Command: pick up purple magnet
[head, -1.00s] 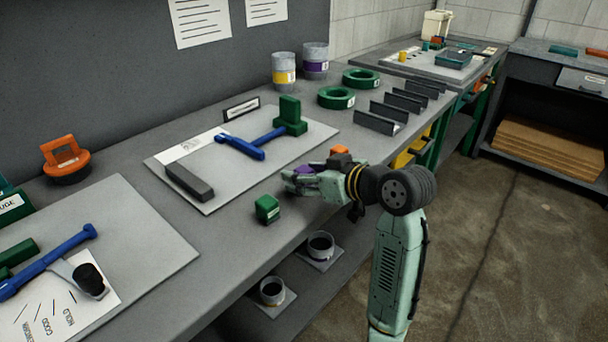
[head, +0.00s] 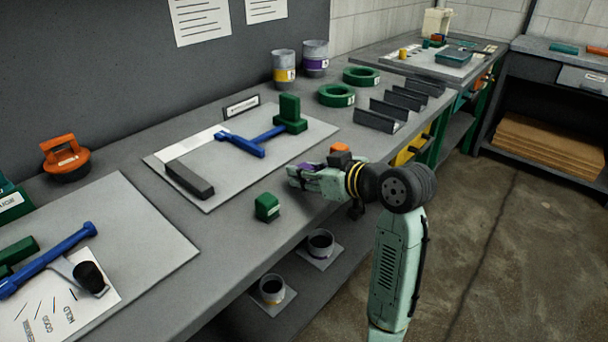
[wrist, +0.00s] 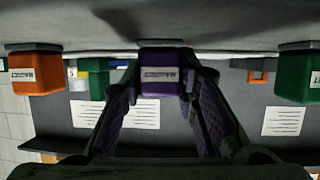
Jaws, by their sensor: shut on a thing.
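The purple magnet (wrist: 162,80) is a small block with a white label, in the middle of the wrist view. My gripper (wrist: 160,92) is shut on it, with one finger against each side. In the head view, a bit of the purple magnet (head: 306,167) shows at the fingertips of my gripper (head: 298,176), near the bench's front edge. My fingers hide most of it there. I cannot tell whether it touches the bench top.
A green block (head: 267,207) stands left of my gripper and an orange block (head: 340,150) stands behind my wrist. Bare bench lies around the green block.

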